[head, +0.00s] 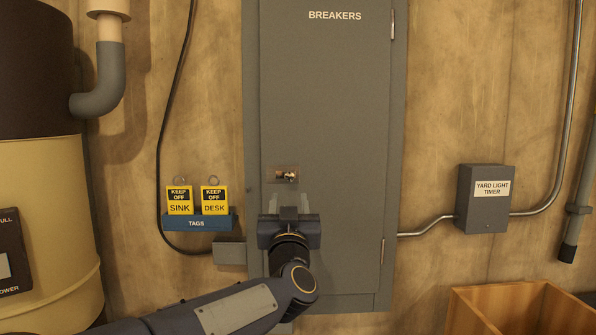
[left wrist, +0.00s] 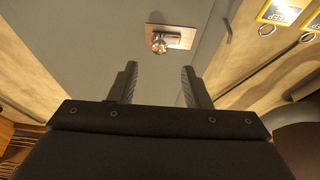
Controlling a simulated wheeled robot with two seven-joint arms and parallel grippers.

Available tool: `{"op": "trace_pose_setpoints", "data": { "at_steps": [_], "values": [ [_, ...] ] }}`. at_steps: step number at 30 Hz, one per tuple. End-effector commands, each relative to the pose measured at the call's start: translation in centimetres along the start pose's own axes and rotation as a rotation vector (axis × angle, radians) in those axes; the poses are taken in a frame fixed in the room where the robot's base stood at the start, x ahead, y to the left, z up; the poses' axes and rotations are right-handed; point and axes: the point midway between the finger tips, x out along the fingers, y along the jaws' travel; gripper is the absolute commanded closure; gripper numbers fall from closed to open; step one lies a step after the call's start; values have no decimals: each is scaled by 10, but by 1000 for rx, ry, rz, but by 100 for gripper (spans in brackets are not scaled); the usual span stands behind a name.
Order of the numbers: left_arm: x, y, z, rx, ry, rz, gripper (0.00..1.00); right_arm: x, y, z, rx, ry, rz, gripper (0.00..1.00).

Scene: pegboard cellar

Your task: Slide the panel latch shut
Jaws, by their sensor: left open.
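The grey breaker panel (head: 330,100) is on the wall, its door labelled BREAKERS and looking closed. The panel latch (head: 287,175) is a small metal plate with a shiny knob, low on the left part of the door. It also shows in the left wrist view (left wrist: 176,37), with the knob at the plate's left side. My left gripper (head: 289,208) is open and empty, just below the latch in the head view. In the left wrist view its fingers (left wrist: 157,78) point toward the door, with the latch beyond their tips. I see no contact. My right gripper is out of view.
A blue TAGS holder (head: 197,223) with yellow SINK and DESK tags hangs left of the panel. A wooden crate (head: 520,310) stands at lower right, a tank (head: 45,200) at left.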

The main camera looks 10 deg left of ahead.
Motion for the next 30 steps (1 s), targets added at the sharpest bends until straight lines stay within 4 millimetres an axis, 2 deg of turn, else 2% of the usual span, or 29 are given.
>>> {"op": "trace_pose_setpoints", "data": {
  "at_steps": [5,15,20,27,28,30],
  "values": [
    [18,0,-6,12,14,-21,56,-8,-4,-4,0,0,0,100],
    [69,-1,-5,11,12,-19,56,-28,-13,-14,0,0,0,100],
    [78,-1,-4,9,13,-17,56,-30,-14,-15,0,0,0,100],
    [79,-1,-3,9,12,-17,56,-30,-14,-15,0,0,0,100],
    [79,-1,-3,9,12,-17,58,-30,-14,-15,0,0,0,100],
    [79,-1,-3,9,12,-17,67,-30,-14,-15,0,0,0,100]
  ]
}}
